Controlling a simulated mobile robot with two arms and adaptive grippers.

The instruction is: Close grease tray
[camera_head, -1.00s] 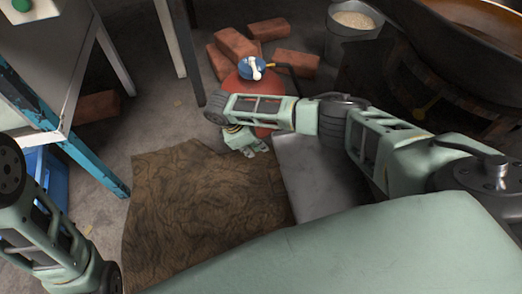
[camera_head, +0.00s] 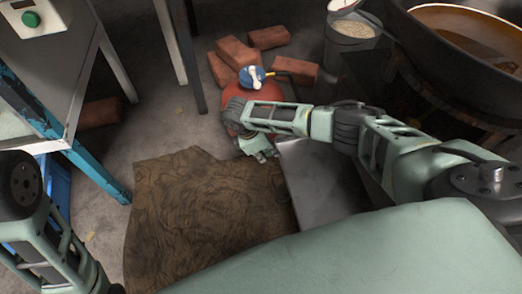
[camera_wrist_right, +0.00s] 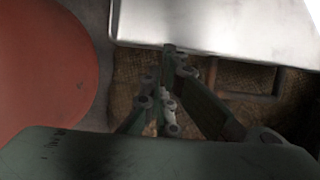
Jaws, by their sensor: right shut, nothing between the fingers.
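The grease tray appears to be the flat grey metal piece (camera_head: 318,180) beside the stove, right of the brown mat. Its near part is hidden behind my own body. In the right wrist view its pale metal surface (camera_wrist_right: 225,22) fills the top. My right gripper (camera_head: 264,156) is shut and empty, low beside the tray's left edge. In the wrist view the closed fingertips (camera_wrist_right: 172,50) are close to the tray's edge; I cannot tell whether they touch it. My left arm shows at the left, but its gripper is out of view.
A red gas cylinder (camera_head: 262,92) with a blue top stands behind my right gripper, with several bricks (camera_head: 268,37) around it. A large wok (camera_head: 470,35) on its stove and a metal bucket (camera_head: 348,45) are at the right. A brown mat (camera_head: 195,215) lies on the floor.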

